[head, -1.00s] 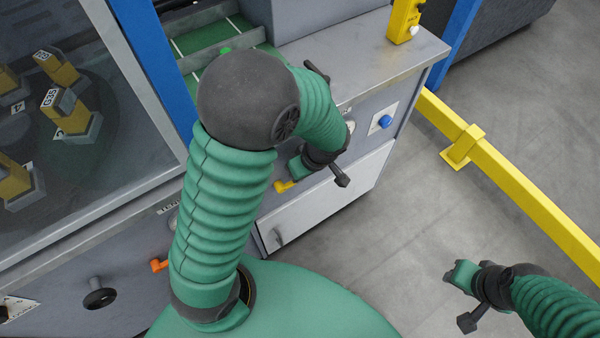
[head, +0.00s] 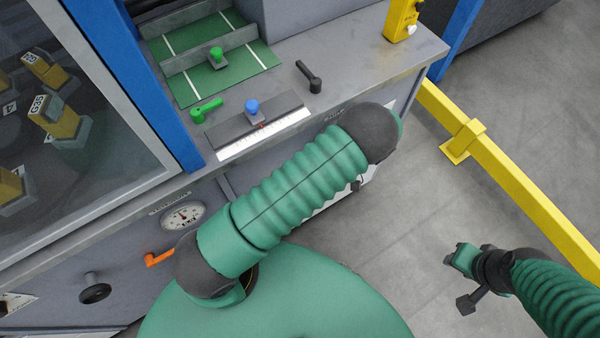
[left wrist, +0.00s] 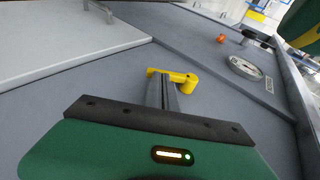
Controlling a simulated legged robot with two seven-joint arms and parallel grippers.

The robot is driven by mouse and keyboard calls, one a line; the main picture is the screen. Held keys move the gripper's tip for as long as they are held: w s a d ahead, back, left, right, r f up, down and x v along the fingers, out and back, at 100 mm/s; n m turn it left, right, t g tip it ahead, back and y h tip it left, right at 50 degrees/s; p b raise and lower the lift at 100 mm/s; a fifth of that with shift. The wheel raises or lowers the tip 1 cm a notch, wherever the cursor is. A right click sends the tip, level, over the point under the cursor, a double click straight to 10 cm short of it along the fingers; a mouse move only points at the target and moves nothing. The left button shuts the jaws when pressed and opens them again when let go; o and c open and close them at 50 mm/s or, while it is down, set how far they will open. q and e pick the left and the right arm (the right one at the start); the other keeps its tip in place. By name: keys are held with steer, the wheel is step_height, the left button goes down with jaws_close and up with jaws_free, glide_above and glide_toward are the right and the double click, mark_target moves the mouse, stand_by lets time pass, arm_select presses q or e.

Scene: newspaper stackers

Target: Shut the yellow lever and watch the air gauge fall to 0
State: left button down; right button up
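The yellow lever (left wrist: 186,80) sits on the grey panel in the left wrist view. Its handle reaches left from a round hub. My left gripper (left wrist: 161,80) has its fingers close together, with the tips overlapping the lever's handle; I cannot tell whether they touch or grip it. In the head view my left forearm hides this gripper and the lever. The round white air gauge (head: 183,216) has a reddish needle, its reading too small to tell; it also shows in the left wrist view (left wrist: 245,68). My right gripper (head: 456,256) hangs over the floor, apart from everything.
An orange lever (head: 158,259) and a black knob (head: 95,293) are left of my arm. The worktop holds a green lever (head: 206,109), a blue knob (head: 252,106) and a black lever (head: 309,77). A yellow rail (head: 515,190) crosses the floor at right.

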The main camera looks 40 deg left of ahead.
arm_select(q)
steer(key=shift+s+a+f+m+g+y+b, duration=0.2)
steer(key=shift+s+f+g+y+b, duration=0.3)
steer(key=shift+f, duration=0.35)
steer(key=shift+s+a+f+m+g+y+b, duration=0.1)
steer(key=shift+s+a+f+g+y+b, duration=0.3)
steer(key=shift+s+f+g, duration=0.3)
steer(key=shift+d+f, duration=0.15)
steer(key=shift+w, duration=0.15)
